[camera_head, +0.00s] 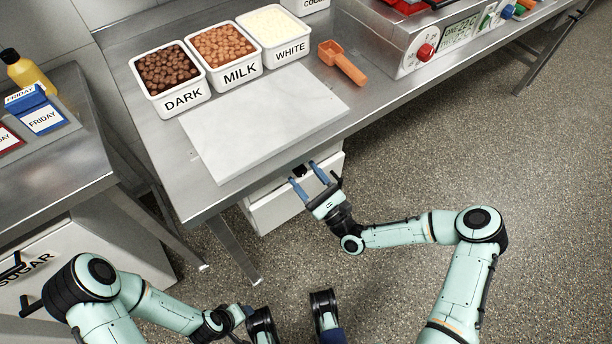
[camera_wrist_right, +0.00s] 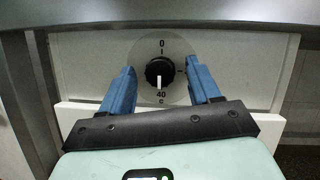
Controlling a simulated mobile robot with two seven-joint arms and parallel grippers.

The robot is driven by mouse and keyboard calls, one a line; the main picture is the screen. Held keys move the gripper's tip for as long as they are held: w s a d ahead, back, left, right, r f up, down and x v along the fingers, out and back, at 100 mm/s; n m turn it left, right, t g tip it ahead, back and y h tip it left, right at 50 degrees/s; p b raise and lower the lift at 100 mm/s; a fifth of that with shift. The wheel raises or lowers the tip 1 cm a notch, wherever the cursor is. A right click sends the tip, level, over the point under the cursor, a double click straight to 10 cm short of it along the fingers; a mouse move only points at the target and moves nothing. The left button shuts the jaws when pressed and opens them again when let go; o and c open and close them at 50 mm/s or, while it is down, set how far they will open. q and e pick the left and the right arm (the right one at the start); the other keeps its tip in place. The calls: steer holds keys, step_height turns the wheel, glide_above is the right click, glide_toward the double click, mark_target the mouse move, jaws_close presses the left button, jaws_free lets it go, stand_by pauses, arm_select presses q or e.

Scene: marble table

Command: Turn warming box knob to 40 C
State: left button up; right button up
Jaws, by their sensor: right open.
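The warming box (camera_head: 283,206) is a white box under the table edge. In the right wrist view its front shows a round dial with 0 at the top and 40 C at the bottom. The black knob (camera_wrist_right: 158,70) sits at the dial's centre, its white pointer line straight down towards 40. My right gripper (camera_wrist_right: 160,66) is open, its blue fingers on either side of the knob with gaps visible. In the head view my right gripper (camera_head: 301,172) reaches the box front. My left gripper (camera_head: 240,314) is low at the bottom, its fingers partly hidden.
The steel table edge overhangs the box, with a marble slab (camera_head: 265,115) above. Tubs of dark (camera_head: 185,103), milk (camera_head: 240,75) and white (camera_head: 290,50) chocolate and an orange scoop (camera_head: 343,62) stand on the table. A machine with a red knob (camera_head: 425,52) is at upper right.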

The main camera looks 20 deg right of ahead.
steer(key=v, duration=1.3)
steer(key=shift+s, duration=0.1)
steer(key=s+a+f+n+g+h, duration=0.1)
steer(key=a+f+n+g, duration=0.2)
steer(key=f+n+g, duration=0.4)
steer(key=s+a+f+n+g+h, duration=0.1)
steer(key=a+f+n+g+h, duration=0.15)
steer(key=f+n, duration=0.4)
steer(key=s+d+f+n+g+h, duration=0.3)
steer(key=s+f+n+g+h, duration=0.1)
steer(key=s+f+n+g, duration=0.65)
arm_select(q)
steer(key=s+d+r+g+p, duration=0.1)
steer(key=s+r+p, duration=0.1)
steer(key=r+p, duration=0.6)
steer(key=s+d+r+g+p, duration=0.1)
steer(key=s+r+p, duration=0.2)
steer(key=r+p, duration=0.6)
steer(key=shift+d+r+m+g+h+p, duration=0.3)
steer(key=shift+d+r+h, duration=0.05)
steer(key=shift+h, duration=0.05)
arm_select(e)
steer(key=s+a+r, duration=0.1)
steer(key=s+r, duration=0.2)
steer(key=r, duration=0.6)
steer(key=s+a+r+g, duration=0.1)
steer(key=s+r, duration=0.3)
steer(key=r, duration=0.5)
steer(key=shift+a+r+y, duration=0.4)
steer(key=shift+a+y, duration=0.05)
